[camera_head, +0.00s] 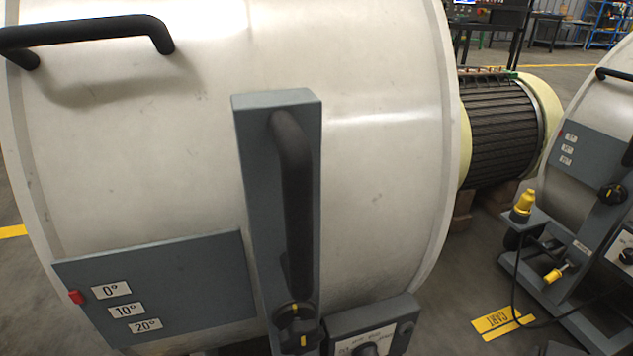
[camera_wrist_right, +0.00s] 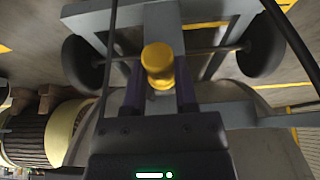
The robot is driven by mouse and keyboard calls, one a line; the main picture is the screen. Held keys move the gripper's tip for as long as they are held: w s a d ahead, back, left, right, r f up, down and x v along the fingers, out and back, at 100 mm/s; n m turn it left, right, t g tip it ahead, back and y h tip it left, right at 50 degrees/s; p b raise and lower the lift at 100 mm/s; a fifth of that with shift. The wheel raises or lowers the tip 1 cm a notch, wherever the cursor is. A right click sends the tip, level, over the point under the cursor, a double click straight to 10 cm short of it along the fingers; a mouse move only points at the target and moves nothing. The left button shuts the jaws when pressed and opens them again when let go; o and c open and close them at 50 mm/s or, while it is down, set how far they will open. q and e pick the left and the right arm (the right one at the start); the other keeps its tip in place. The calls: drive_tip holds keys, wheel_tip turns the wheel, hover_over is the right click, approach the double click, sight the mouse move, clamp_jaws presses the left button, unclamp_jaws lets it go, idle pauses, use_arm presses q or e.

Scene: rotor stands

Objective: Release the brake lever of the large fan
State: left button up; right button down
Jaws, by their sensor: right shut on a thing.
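The large fan's pale drum (camera_head: 370,170) fills much of the head view, with a grey upright post (camera_head: 243,150) and black bar handle (camera_head: 295,190) on its front. In the right wrist view, my right gripper (camera_wrist_right: 159,88) is shut on a yellow handle (camera_wrist_right: 158,62) with a rounded end. It appears to be the brake lever's grip. The rest of the lever is hidden behind the gripper, so its angle cannot be told. Neither gripper shows in the head view.
A grey panel (camera_head: 180,280) carries 0°, 10° and 20° labels, with a red tab (camera_head: 75,297) beside 0°. A second stand (camera_head: 585,165) with yellow-ended parts is at the right. Black wheels (camera_wrist_right: 262,45) flank the held handle.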

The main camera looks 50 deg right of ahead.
drive_tip(key=r+g+p, duration=0.1)
drive_tip(key=p, duration=0.2)
drive_tip(key=shift+w+d+r+y, duration=0.1)
drive_tip(key=shift+w+r+y, duration=0.1)
drive_tip(key=shift+y, duration=0.1)
drive_tip(key=shift+w+r+g+p, duration=0.1)
drive_tip(key=shift+r+g+p, duration=0.3)
drive_tip(key=shift+p, duration=0.5)
drive_tip(key=shift+w+d+r+g+y+p, duration=0.15)
drive_tip(key=shift+w+r+g+y+p, duration=0.05)
drive_tip(key=shift+r+g+y+p, duration=0.4)
drive_tip(key=shift+w+d+g, duration=0.15)
drive_tip(key=shift+g, duration=0.15)
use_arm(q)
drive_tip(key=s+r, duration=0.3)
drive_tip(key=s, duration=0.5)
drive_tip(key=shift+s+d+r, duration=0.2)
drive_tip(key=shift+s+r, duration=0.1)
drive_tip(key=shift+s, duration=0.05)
use_arm(e)
drive_tip(key=shift+g+y, duration=0.5)
drive_tip(key=shift+y, duration=0.1)
drive_tip(key=shift+c, duration=1.9)
unclamp_jaws()
